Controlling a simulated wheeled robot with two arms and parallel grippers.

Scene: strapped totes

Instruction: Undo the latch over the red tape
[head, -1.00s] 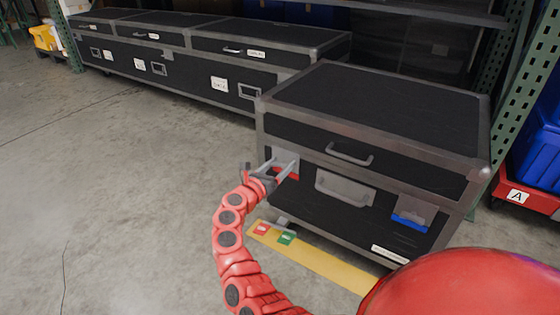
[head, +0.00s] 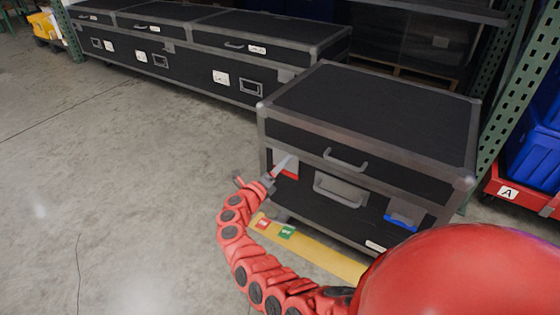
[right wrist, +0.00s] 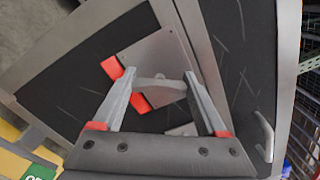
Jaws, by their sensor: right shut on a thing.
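The black case (head: 372,105) with grey metal edges stands on the right in the head view, its lid down. A grey latch plate (head: 287,160) sits on its front left, with red tape (head: 290,174) behind its lower part. My right gripper (head: 282,168) is at this latch. In the right wrist view the red tape (right wrist: 140,103) shows on both sides of the latch plate (right wrist: 160,60). The fingers of my right gripper (right wrist: 159,80) are shut on the grey latch tab (right wrist: 157,84). My left gripper is not in view.
A second latch with blue tape (head: 400,222) is on the front right. Handles (head: 345,160) are on the lid and front. A yellow strip (head: 310,262) with red and green labels lies below. Long black cases (head: 200,60) stand behind. Floor at left is clear.

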